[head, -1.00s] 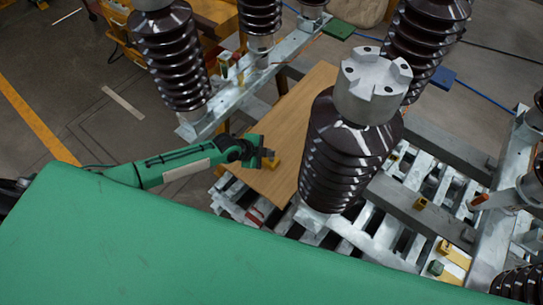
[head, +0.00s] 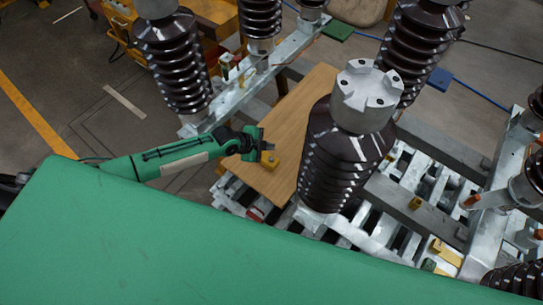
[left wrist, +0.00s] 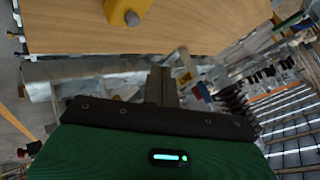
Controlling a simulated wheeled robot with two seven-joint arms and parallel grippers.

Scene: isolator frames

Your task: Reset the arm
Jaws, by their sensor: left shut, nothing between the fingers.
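My left arm, in a green sleeve, comes in from the left in the head view. Its dark left gripper (head: 262,143) is shut and empty, just above the wooden board (head: 302,118). A small yellow block (head: 270,161) lies on the board close beside the gripper. In the left wrist view the gripper fingers (left wrist: 160,86) are together, and the yellow block (left wrist: 128,12) shows at the top on the board (left wrist: 200,25). My right gripper is not in view.
A large brown ribbed insulator (head: 345,165) with a grey metal cap stands right of the gripper. More insulators (head: 177,60) stand behind on a metal beam (head: 255,85). Slatted metal framework (head: 390,240) lies at the right. Open floor (head: 60,50) is at the far left.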

